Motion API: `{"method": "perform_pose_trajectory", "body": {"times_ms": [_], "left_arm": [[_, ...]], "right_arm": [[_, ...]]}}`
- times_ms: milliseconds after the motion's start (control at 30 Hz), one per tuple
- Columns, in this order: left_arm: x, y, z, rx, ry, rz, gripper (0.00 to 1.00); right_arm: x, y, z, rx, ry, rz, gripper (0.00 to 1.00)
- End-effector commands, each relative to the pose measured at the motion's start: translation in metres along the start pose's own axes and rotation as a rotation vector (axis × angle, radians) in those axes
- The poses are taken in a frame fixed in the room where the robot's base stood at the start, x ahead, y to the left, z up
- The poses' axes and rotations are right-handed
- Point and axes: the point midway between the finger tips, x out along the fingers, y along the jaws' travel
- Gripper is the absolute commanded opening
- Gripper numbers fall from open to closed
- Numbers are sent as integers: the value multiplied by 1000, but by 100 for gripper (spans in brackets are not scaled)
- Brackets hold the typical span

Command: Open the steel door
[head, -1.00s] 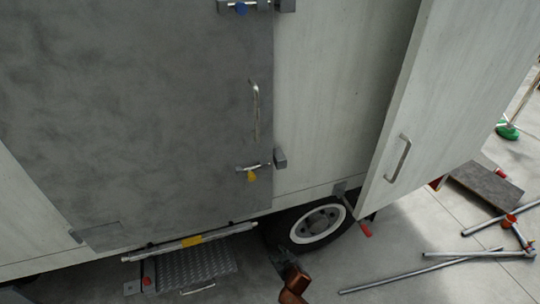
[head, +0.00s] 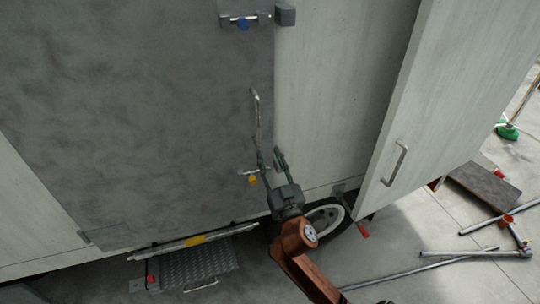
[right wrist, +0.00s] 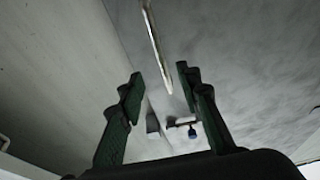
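The grey steel door (head: 140,110) on the truck side looks shut, flush with the pale wall. Its metal handle (head: 256,112) stands upright near its right edge; it also shows in the right wrist view (right wrist: 156,45). A blue-knobbed bolt (head: 243,22) sits at the upper right, its bar seemingly short of the grey keeper block (head: 285,15). A yellow-knobbed bolt (head: 252,179) sits below the handle; my gripper hides its keeper. My right gripper (head: 269,154) is open and empty, just below the handle, fingers pointing up. My left gripper is out of view.
A pale panel with its own handle (head: 395,164) stands out from the truck on the right. A step (head: 197,272) and a wheel (head: 325,218) are below. Metal pipes (head: 460,254) and a grey board (head: 484,185) lie on the floor at right.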

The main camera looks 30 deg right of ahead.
Motion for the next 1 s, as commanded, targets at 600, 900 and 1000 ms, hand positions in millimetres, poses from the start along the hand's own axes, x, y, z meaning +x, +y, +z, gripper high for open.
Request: {"method": "perform_pose_trajectory", "body": {"times_ms": [600,900,1000], "left_arm": [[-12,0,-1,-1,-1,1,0],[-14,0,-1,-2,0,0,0],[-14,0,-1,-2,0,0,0]], "right_arm": [[67,0,-7,1,10,1,32],[108,1,-7,5,10,3,32],[118,0,-7,5,10,1,32]]}}
